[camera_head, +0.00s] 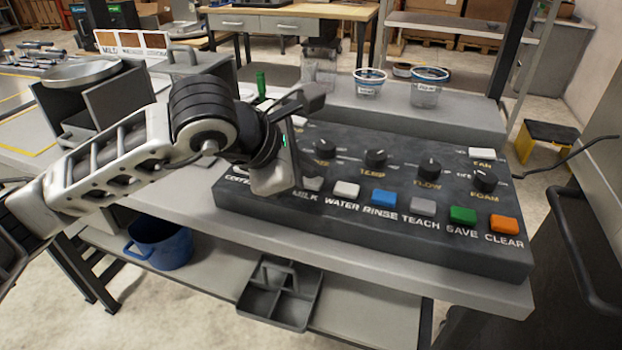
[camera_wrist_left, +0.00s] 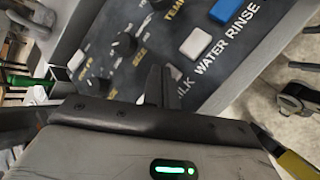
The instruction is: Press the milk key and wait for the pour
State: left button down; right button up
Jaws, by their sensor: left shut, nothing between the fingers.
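The dark control panel (camera_head: 330,230) carries a row of keys with printed labels. The grey-white milk key (camera_head: 313,184) sits above the word MILK, between my gripper and the white water key (camera_head: 346,189). My left gripper (camera_head: 277,178) is over the left part of the panel, covering the coffee end of the row. Its fingertips are hidden in the head view. In the left wrist view the shut, empty fingers (camera_wrist_left: 157,82) overlap the edge of the milk key (camera_wrist_left: 174,72). I cannot tell whether they touch it. My right gripper is out of view.
Blue rinse (camera_head: 384,197), green save (camera_head: 463,215) and orange clear (camera_head: 504,224) keys lie to the right, below several black knobs. Two blue-rimmed cups (camera_head: 430,88) stand on the ledge behind. A blue bucket (camera_head: 160,246) and grey caddy (camera_head: 279,296) sit on the lower shelf.

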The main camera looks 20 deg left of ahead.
pick_arm(q)
jog(key=shift+f+b, duration=0.35)
jog(key=shift+b, duration=0.1)
dwell(0.3)
jog(key=shift+r, duration=0.15)
jog(key=shift+r+p, duration=0.35)
jog(key=shift+r, duration=0.35)
jog(key=shift+r, duration=0.1)
jog(key=shift+r+p, duration=1.4)
jog(key=shift+r, duration=1.1)
jog(key=shift+f, duration=0.1)
